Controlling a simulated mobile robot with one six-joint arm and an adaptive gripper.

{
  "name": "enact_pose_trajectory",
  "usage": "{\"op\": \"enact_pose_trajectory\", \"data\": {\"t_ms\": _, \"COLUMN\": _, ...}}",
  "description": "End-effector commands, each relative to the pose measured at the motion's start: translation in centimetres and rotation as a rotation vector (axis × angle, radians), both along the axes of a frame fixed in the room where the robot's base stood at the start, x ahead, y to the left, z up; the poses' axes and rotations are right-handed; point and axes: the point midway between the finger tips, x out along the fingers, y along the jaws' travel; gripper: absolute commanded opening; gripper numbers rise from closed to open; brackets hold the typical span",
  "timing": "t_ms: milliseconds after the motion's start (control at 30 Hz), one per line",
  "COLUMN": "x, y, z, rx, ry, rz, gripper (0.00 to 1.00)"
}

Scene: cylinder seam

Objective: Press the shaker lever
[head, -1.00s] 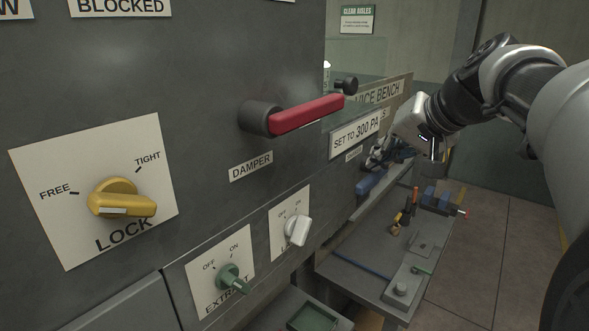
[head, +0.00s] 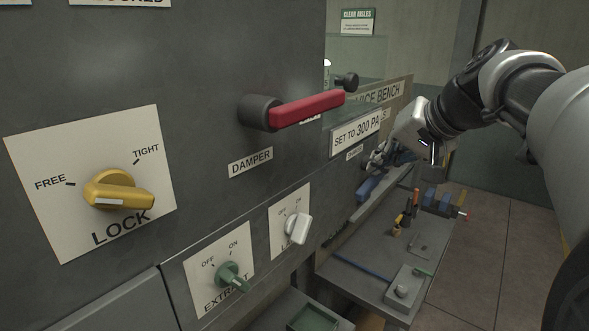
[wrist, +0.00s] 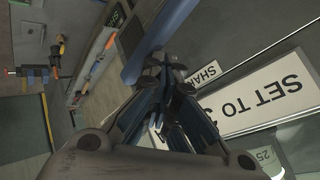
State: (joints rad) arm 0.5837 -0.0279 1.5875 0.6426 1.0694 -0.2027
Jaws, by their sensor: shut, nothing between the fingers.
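The shaker lever (head: 367,188) is a blue bar on the grey panel, below a small label. In the wrist view the blue lever (wrist: 158,40) runs up and right beside the partly hidden "SHA" label (wrist: 204,74). My gripper (head: 377,158) is in front of the panel, just above the lever in the head view. In the wrist view my gripper (wrist: 165,64) has its dark fingertips together and empty, close to the lever's near end. I cannot tell whether they touch it. The fingers hide part of the panel around the lever's base.
A red damper handle (head: 306,110), a yellow lock knob (head: 119,191), a green extract knob (head: 232,276) and a white knob (head: 298,229) stick out from the panel. The service bench (head: 365,276) holds several tools. Open floor (head: 495,255) lies to the right.

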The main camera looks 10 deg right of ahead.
Motion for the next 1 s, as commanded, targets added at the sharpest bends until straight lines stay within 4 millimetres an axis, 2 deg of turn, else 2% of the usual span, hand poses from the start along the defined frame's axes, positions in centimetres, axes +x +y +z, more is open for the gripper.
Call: {"op": "enact_pose_trajectory", "data": {"t_ms": 1000, "x": 0.0, "y": 0.0, "z": -1.4, "rx": 0.001, "ry": 0.003, "rz": 0.000, "gripper": 0.00}}
